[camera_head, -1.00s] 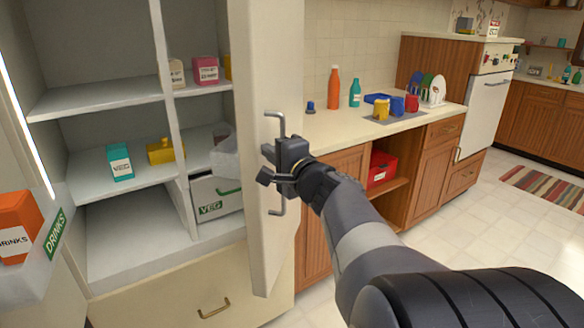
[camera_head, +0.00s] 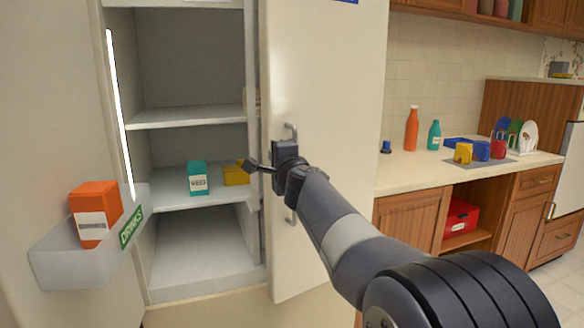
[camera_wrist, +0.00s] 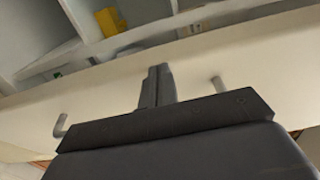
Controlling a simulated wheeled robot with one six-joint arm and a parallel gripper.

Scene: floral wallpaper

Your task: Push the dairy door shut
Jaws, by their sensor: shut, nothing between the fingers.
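The right-hand fridge door (camera_head: 330,90) is cream-coloured and stands partly open. It hides the right part of the interior; a blue label at its top is cut off and unreadable. Its bar handle (camera_head: 290,130) is partly hidden behind my gripper (camera_head: 258,165). My gripper is shut and empty, at the door's outer face beside the handle and near the free edge. In the wrist view the shut fingers (camera_wrist: 157,80) lie over the door face, between the visible handle ends; I cannot tell whether they touch it.
The left door carries a clear bin (camera_head: 75,260) marked DRINKS with an orange carton (camera_head: 95,212). A teal carton (camera_head: 197,178) and a yellow item (camera_head: 236,174) sit on a shelf inside. The counter (camera_head: 430,172) stands to the right, with bottles and mugs.

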